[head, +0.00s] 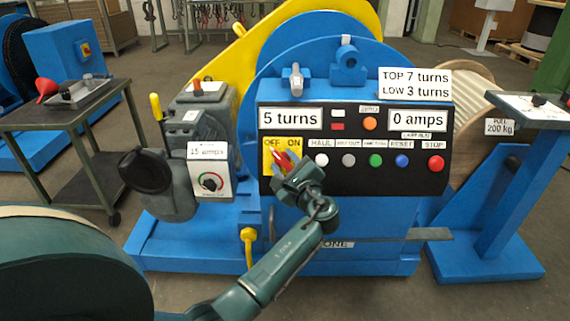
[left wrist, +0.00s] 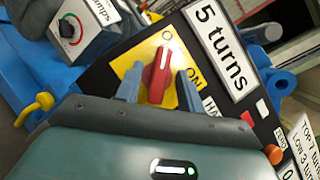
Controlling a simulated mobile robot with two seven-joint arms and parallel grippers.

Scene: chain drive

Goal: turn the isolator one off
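The isolator is a red handle (head: 284,160) on a yellow plate marked OFF and ON, at the left of the black panel in the head view. In the left wrist view the red handle (left wrist: 160,72) has a white line, and its tip lies over the OFF lettering, with ON to its right. My left gripper (head: 286,168) is at the isolator; in the left wrist view its two fingers (left wrist: 160,86) stand apart on either side of the handle, with yellow plate showing in the gaps. I cannot tell how deep they reach. My right gripper is not in view.
The black panel (head: 340,185) holds a button row right of the isolator, with a red STOP button (head: 436,163). A "5 turns" display (head: 291,119) is above the isolator. A grey box with a dial (head: 211,182) stands left of the panel. A dark trolley (head: 60,115) is at far left.

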